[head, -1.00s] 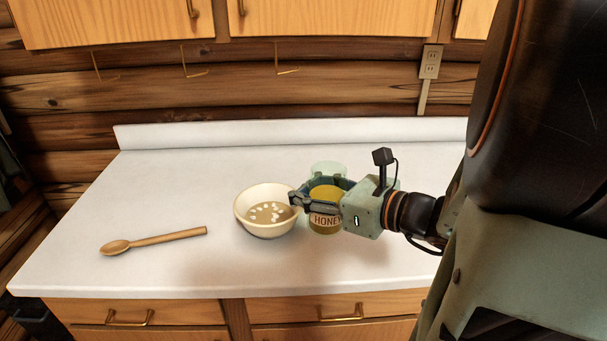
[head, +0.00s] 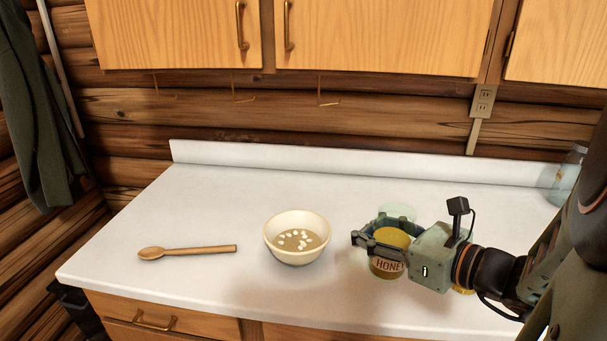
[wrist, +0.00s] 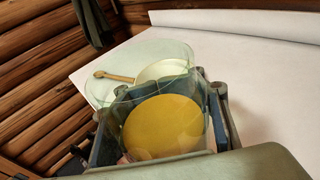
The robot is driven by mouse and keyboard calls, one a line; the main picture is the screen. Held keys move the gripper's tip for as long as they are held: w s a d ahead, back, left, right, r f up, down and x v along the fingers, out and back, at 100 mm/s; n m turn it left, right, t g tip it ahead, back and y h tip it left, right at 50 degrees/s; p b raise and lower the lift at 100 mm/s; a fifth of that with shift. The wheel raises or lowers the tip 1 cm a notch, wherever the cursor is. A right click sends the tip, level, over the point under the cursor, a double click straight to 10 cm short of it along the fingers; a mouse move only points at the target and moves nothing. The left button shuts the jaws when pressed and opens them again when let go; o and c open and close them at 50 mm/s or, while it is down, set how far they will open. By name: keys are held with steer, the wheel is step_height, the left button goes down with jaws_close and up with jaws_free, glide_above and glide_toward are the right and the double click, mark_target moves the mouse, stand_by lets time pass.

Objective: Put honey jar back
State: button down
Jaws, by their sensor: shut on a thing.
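The honey jar (head: 388,266) is a glass jar with golden honey and a "HONEY" label. My gripper (head: 372,240) is shut around the jar, to the right of the bowl on the white counter. In the wrist view the jar (wrist: 165,125) is between the fingers, with the honey surface seen from above. The jar looks upright; I cannot tell whether its base touches the counter. A clear, pale glass shape (head: 398,212) shows just behind the jar, partly hidden by my gripper.
A cream bowl (head: 297,256) with pale pieces in it stands left of the jar. A wooden spoon (head: 190,251) lies further left. A glass container (head: 566,180) stands at the back right. Wooden cupboards (head: 380,35) hang above. The counter's (head: 220,210) back left is clear.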

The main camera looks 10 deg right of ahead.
steer(key=w+d+f+b, duration=0.2)
steer(key=w+f+b, duration=0.1)
steer(key=f, duration=0.1)
steer(key=w+d+f+b, duration=0.3)
steer(key=w+f+b, duration=0.1)
steer(key=w+d+f+b, duration=0.2)
steer(key=w+f+b, duration=0.1)
steer(key=w+f, duration=0.1)
steer(key=shift+d+f, duration=0.25)
steer(key=shift+f, duration=0.1)
steer(key=shift+r, duration=0.1)
steer(key=shift+s, duration=0.1)
steer(key=c, duration=2)
jaws_free()
steer(key=shift+f, duration=0.25)
steer(key=o, duration=1)
